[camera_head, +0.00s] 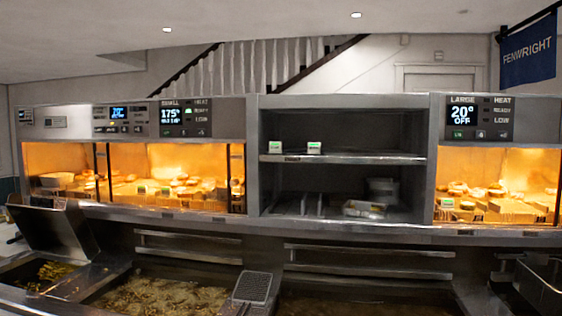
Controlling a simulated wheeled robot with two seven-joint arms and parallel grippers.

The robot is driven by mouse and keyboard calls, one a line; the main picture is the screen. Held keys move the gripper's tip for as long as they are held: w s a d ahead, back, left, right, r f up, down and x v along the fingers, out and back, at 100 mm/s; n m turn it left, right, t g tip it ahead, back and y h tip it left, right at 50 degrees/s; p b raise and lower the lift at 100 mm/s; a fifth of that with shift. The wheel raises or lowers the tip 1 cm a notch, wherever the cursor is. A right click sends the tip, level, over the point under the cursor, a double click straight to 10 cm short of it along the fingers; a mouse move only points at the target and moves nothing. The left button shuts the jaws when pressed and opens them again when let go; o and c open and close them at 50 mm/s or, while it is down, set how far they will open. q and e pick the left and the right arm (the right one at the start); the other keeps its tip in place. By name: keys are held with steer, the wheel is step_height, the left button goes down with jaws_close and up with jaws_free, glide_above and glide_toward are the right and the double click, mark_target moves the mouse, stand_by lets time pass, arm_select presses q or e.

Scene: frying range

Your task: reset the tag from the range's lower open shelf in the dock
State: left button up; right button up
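The open shelf unit stands in the middle of the range. Its upper shelf (350,159) carries two small white tags with green faces, a left one (275,147) and a right one (314,148), standing near the front edge. The lower open shelf (340,216) holds upright dividers (305,204), a shallow metal tray (364,209) and pale stacked containers (382,190). I cannot make out a tag on the lower shelf. I cannot tell which thing is the dock. Neither of my grippers is in view.
Lit warming bays flank the shelves, left (170,160) and right (500,170), with food and small green-faced tags (447,203). Fryer vats (160,296) lie in front. A mesh skimmer (253,287), a tilted metal pan (50,228) and a basket (542,285) stick up there.

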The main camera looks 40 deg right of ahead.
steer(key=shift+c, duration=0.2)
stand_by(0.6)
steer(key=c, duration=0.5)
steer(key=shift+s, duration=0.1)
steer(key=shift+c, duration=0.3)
